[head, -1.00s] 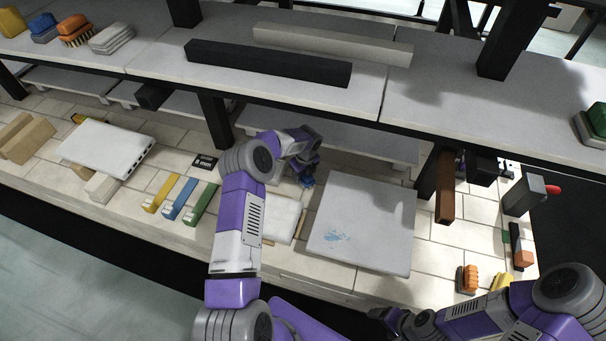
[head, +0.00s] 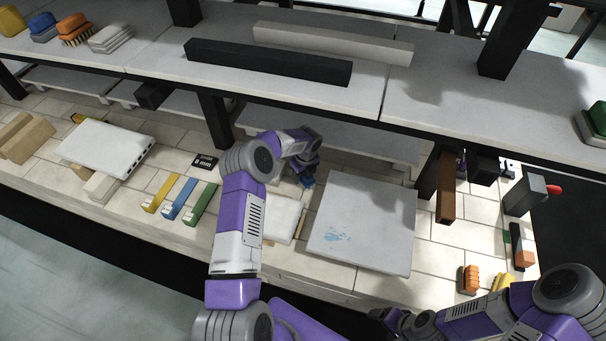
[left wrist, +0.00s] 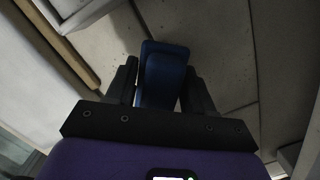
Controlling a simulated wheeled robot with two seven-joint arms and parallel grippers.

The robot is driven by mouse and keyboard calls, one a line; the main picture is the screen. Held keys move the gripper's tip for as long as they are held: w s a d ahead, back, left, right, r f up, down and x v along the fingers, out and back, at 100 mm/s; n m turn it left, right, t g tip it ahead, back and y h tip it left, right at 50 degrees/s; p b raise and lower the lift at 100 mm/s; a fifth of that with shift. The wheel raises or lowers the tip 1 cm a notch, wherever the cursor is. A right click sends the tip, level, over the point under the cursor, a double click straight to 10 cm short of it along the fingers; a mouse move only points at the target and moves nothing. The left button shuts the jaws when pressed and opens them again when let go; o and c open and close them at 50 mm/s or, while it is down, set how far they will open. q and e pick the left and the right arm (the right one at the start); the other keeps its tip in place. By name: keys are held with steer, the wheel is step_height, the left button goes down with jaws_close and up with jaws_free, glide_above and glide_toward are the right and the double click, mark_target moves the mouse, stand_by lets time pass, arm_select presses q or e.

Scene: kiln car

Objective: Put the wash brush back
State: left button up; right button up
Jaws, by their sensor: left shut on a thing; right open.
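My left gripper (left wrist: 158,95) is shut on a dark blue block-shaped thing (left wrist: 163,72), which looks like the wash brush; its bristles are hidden. In the head view the blue thing (head: 308,181) shows just left of a large pale slab (head: 375,215), below the upper shelf. The wrist and arm partly hide the gripper there. A light blue smear (head: 337,236) lies on the slab. My right gripper (head: 388,318) is open and apart from any object, low in the head view, with its fingers hard to make out.
Blue, orange and yellow brush-like blocks (head: 76,30) stand on the upper shelf (head: 150,60) at the left. Black and pale bars (head: 268,64) lie along it. Yellow, blue and green strips (head: 180,203) lie on the tiled lower deck. Dark posts (head: 215,120) hold up the shelf.

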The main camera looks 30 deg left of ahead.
arm_select(q)
steer(key=shift+f+b, duration=0.3)
steer(key=shift+f, duration=0.1)
stand_by(0.3)
steer(key=o, duration=1.4)
steer(key=shift+r, duration=0.15)
